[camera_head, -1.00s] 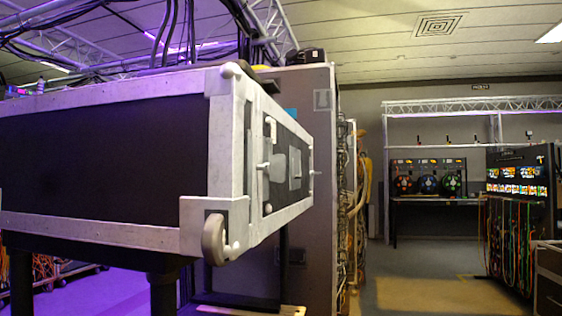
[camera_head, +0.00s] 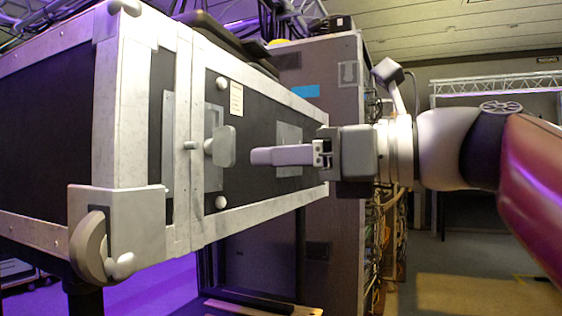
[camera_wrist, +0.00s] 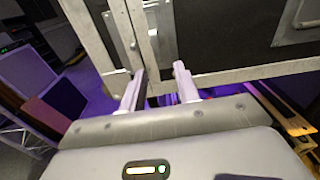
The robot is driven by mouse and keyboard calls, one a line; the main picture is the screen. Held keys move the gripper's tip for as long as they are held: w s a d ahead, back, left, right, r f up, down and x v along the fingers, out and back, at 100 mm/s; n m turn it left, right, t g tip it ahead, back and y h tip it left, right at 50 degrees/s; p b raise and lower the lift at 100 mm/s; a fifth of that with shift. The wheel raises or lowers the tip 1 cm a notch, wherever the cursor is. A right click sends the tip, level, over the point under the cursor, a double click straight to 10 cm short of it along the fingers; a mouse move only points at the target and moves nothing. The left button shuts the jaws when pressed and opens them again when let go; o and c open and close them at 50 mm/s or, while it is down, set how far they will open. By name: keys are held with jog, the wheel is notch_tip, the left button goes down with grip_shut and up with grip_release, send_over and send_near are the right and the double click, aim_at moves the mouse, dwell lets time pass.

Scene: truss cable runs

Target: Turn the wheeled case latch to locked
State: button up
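The wheeled case (camera_head: 58,130), black with pale metal edging, fills the left of the head view. Its latch (camera_head: 220,147), a grey paddle-shaped handle, stands out from the end face beside the metal seam. My gripper (camera_head: 252,156) comes in from the right, its finger pointing left with its tip just right of the latch, apparently apart from it. The wrist view shows the two fingers spread with nothing gripped between them (camera_wrist: 160,88); the case edge (camera_wrist: 205,78) lies beyond them. In that view I cannot clearly make out the latch.
A caster wheel (camera_head: 92,245) sits at the case's lower left corner. A recessed plate (camera_head: 289,148) on the end face is partly behind my gripper. A tall grey cabinet (camera_head: 340,235) stands behind the case, with cables along its right side. The floor at right looks clear.

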aim_at(233, 148)
jog(key=shift+y, duration=0.3)
jog(key=x, duration=0.5)
jog(key=r+x, duration=0.1)
jog(key=x, duration=0.1)
jog(key=shift+a, duration=0.4)
jog(key=shift+c, duration=0.4)
grip_shut()
